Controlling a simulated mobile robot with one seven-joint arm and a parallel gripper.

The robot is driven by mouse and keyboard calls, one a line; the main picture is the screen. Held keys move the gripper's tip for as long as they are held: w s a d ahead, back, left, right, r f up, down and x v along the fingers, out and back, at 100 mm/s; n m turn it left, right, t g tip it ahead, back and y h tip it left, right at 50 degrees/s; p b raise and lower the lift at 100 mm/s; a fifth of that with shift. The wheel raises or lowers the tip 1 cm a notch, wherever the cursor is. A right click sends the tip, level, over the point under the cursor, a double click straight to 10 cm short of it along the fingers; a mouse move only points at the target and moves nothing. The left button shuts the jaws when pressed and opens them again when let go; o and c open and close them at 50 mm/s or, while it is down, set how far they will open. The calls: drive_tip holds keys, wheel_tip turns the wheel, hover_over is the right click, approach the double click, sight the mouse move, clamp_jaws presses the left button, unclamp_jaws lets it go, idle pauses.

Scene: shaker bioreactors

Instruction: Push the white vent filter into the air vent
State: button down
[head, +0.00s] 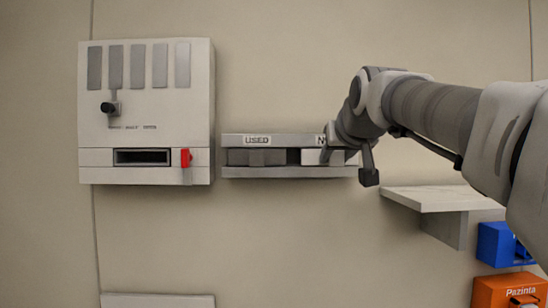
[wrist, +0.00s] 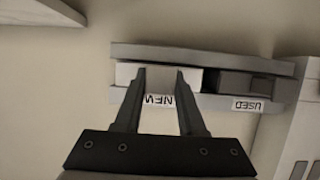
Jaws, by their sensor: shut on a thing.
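The white vent filter (head: 312,157) sits in the right, NEW side of a grey wall holder; its white body also shows in the wrist view (wrist: 125,75). My gripper (wrist: 162,78) is at its front, with the fingers either side of a grey part at the filter's middle, and is shut on it. In the head view my wrist hides the filter's right part. The air vent is probably the dark slot (head: 142,157) low on the pale wall unit at left, with a red lever (head: 186,158) beside it. The slot looks empty.
The grey holder (head: 290,173) has a dark grey block (head: 262,157) in its USED side. A black knob (head: 110,108) sticks out of the wall unit (head: 140,65). A pale shelf (head: 440,197), a blue box (head: 500,244) and an orange box (head: 510,290) are at lower right.

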drive_tip(key=shift+s, duration=0.65)
drive_tip(key=shift+s+b, duration=0.45)
drive_tip(key=shift+s, duration=0.15)
drive_tip(key=shift+s+b, duration=0.3)
drive_tip(key=shift+s, duration=0.2)
drive_tip(key=shift+s, duration=0.35)
drive_tip(key=shift+s, duration=0.35)
drive_tip(key=shift+s+b, duration=0.25)
drive_tip(key=shift+b, duration=0.1)
drive_tip(key=shift+s, duration=0.5)
drive_tip(key=shift+s+b, duration=0.2)
drive_tip(key=shift+b, duration=0.1)
